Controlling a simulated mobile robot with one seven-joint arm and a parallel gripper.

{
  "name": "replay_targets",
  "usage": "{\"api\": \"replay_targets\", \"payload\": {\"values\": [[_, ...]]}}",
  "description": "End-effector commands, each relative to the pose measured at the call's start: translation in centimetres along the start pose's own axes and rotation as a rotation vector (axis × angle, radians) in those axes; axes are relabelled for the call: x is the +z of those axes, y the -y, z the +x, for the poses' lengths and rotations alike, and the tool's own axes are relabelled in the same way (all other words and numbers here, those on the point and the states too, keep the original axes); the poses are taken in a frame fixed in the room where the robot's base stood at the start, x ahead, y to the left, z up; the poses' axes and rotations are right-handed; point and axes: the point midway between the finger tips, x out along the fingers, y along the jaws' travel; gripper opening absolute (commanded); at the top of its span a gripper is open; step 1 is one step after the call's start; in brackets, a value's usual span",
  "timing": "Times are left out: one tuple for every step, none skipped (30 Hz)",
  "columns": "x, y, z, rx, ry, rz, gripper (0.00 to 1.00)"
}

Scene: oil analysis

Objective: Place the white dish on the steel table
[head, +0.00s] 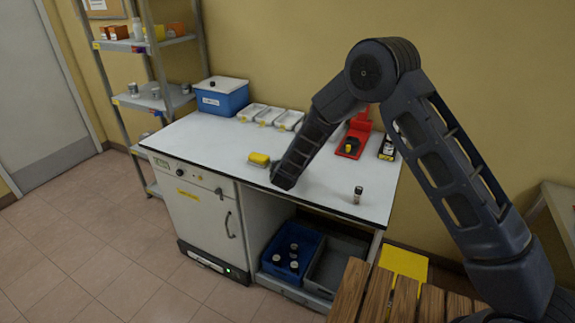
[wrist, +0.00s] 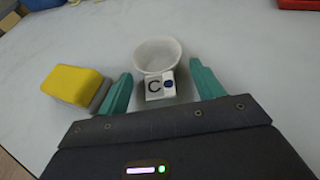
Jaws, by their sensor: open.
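The white dish (wrist: 158,52) stands on the white bench top (wrist: 250,60) in the wrist view. It is round, with a tab at its near side marked with a black C and a blue dot. My gripper (wrist: 160,73) is open, with one teal finger on each side of the tab. I cannot tell whether the fingers touch it. In the head view my gripper (head: 282,182) is low over the bench, and the dish is hidden behind it. I cannot tell for sure which surface is the steel table; part of a table (head: 562,205) shows at the right edge.
A yellow sponge-like block (wrist: 75,84) lies close left of my gripper. Behind are a blue box (head: 221,97), white trays (head: 268,116) and a red stand (head: 357,135). A small vial (head: 358,194) stands right. A wooden slatted surface (head: 375,300) is in front.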

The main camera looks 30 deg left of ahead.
Motion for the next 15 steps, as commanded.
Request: {"api": "replay_targets", "payload": {"values": [[0.2,0.0,-0.2,0.001,0.001,0.0,0.67],[0.2,-0.1,-0.5,0.001,0.001,0.0,0.67],[0.2,-0.1,-1.0,0.002,0.001,0.0,0.67],[0.2,-0.1,-1.4,0.002,0.0,0.0,0.67],[0.2,-0.1,-1.8,0.002,0.0,0.0,0.67],[0.2,0.0,-2.5,0.001,-0.001,0.0,0.67],[0.2,0.0,-3.0,0.001,0.0,0.001,0.67],[0.2,-0.1,-3.7,0.001,0.001,0.001,0.67],[0.2,-0.1,-4.5,0.002,0.0,0.0,0.67],[0.2,-0.1,-5.1,0.003,0.0,0.0,0.67],[0.2,-0.1,-5.7,0.003,0.0,0.0,0.67],[0.2,-0.1,-6.5,0.003,0.0,0.0,0.67],[0.2,-0.1,-7.0,0.002,0.0,0.001,0.67],[0.2,0.0,-7.6,0.001,0.0,0.001,0.67],[0.2,0.0,-8.3,0.001,0.001,0.001,0.67]]}}
